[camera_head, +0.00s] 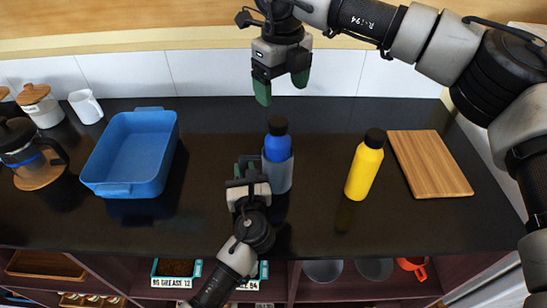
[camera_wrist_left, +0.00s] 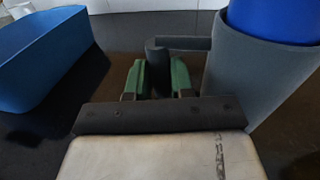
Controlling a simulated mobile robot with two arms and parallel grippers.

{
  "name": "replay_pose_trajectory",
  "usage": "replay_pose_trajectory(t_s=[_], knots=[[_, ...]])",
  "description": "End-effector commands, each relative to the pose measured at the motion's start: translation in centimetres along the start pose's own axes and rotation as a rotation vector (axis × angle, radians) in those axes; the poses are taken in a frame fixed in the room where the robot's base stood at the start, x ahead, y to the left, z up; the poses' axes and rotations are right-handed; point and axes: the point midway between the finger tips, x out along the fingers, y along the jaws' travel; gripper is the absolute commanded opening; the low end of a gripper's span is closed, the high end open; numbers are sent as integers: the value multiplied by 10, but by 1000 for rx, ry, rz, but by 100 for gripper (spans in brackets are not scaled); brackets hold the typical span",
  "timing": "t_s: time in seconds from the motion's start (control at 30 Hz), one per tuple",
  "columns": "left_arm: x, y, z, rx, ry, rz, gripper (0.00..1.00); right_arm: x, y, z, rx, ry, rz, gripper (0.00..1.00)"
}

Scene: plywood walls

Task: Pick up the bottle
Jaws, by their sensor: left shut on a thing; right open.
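A blue bottle (camera_head: 277,145) with a black cap stands upright in a grey cup-like holder (camera_head: 279,175) on the dark counter. The left wrist view shows the blue bottle (camera_wrist_left: 278,18) inside the grey holder (camera_wrist_left: 262,70), which has a side handle (camera_wrist_left: 185,43). My left gripper (camera_head: 248,168) is on the left side of the holder, and its green fingers (camera_wrist_left: 160,80) are shut on the handle. A yellow bottle (camera_head: 363,170) with a black cap stands to the right. My right gripper (camera_head: 281,85) is open and empty above and behind the blue bottle.
A blue tray (camera_head: 128,158) stands left of the holder. A coffee press (camera_head: 25,150), a lidded jar (camera_head: 40,105) and a white mug (camera_head: 86,106) are at far left. A wooden board (camera_head: 430,165) lies right of the yellow bottle. Shelves with containers are below the counter's front edge.

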Motion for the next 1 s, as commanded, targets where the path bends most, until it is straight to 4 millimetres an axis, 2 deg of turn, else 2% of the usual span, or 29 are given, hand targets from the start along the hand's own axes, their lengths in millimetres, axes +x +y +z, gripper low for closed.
replay_pose_trajectory(t_s=[0.03, 0.2, 0.47, 0.73, 0.83, 1.0], knots=[[0, 0, 0, -1, 0, -1, 0, 12, 0, -1, 0, 4, 1, 80], [0, 0, 0, -1, 0, -1, 0, 38, 0, 0, 1, 2, 1, 80], [0, 0, 0, -1, 0, -1, 0, 55, 1, 0, 0, 1, 2, 80], [0, 0, 0, -1, 0, -1, 0, 92, 5, 2, 1, 2, 2, 80], [0, 0, 0, -1, 0, -1, 0, 100, 5, 2, 1, 2, 1, 80], [0, 0, 0, -2, 0, -1, 0, 101, 5, 2, 1, 0, 0, 80]])
